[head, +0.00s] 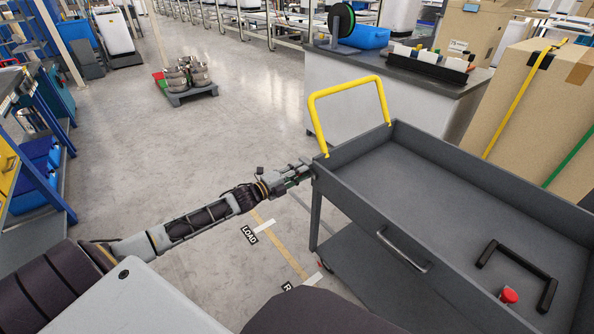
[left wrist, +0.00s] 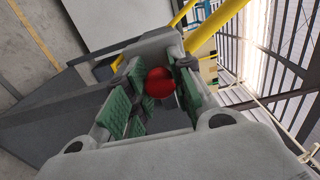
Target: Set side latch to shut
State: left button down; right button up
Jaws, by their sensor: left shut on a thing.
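A grey cart (head: 440,190) with a raised rim and a yellow push handle (head: 347,88) fills the right of the head view. My left gripper (head: 307,171) is at the cart's near left corner, below the handle. In the left wrist view its green-padded fingers (left wrist: 152,95) are closed around a round red knob (left wrist: 159,82), which looks like the side latch. The knob is hidden behind the fingers in the head view, and I cannot tell the latch's position. My right gripper is out of view.
A black U-shaped bracket (head: 519,268) and a red button-like piece (head: 508,295) are on the cart's right part. A metal pull handle (head: 404,250) is on its near side. A workbench (head: 400,75) and large cardboard box (head: 540,110) stand behind.

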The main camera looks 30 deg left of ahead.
pick_arm(q)
jog(key=shift+s+d+f, duration=0.1)
jog(key=shift+d+f, duration=0.05)
jog(key=shift+d, duration=0.15)
jog(key=c, duration=1.5)
grip_release()
jog(key=o, duration=0.3)
jog(key=shift+s+a, duration=0.15)
jog(key=shift+v, duration=5.8)
